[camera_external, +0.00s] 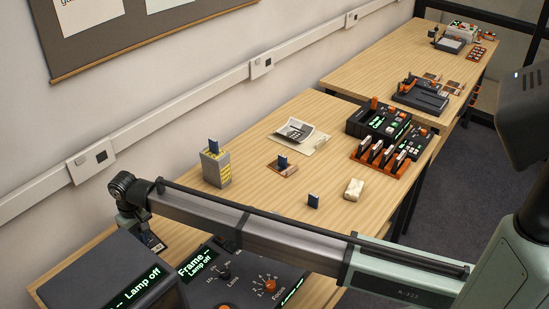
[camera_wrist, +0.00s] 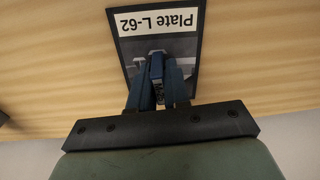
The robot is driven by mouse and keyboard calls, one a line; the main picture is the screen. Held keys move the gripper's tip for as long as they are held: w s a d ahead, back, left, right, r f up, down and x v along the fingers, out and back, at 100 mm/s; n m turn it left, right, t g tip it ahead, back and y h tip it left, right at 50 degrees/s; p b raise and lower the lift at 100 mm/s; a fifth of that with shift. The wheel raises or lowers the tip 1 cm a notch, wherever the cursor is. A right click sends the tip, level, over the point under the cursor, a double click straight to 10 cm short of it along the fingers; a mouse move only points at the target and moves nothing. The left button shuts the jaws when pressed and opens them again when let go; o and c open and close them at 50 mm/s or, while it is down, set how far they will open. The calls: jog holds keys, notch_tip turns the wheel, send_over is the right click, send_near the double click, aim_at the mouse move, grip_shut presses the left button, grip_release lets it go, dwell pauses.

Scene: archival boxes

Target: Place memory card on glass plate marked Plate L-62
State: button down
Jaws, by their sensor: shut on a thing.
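The glass plate marked Plate L-62 (camera_wrist: 126,50) lies flat on the wooden table. Its white label reads upside down in the wrist view. My gripper (camera_wrist: 158,72) is over the plate, its blue fingers shut on a small dark blue memory card (camera_wrist: 157,68). Whether the card touches the plate cannot be told. In the external view part of the plate (camera_external: 155,243) shows beneath my gripper (camera_external: 135,226), at the near left of the table. The card is not distinct there.
Dark lamp and focus consoles (camera_external: 240,275) stand close by in front. Bare table lies between.

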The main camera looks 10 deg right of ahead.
jog(key=shift+f, duration=0.1)
jog(key=c, duration=1.1)
grip_release()
notch_tip(320, 180, up, 12)
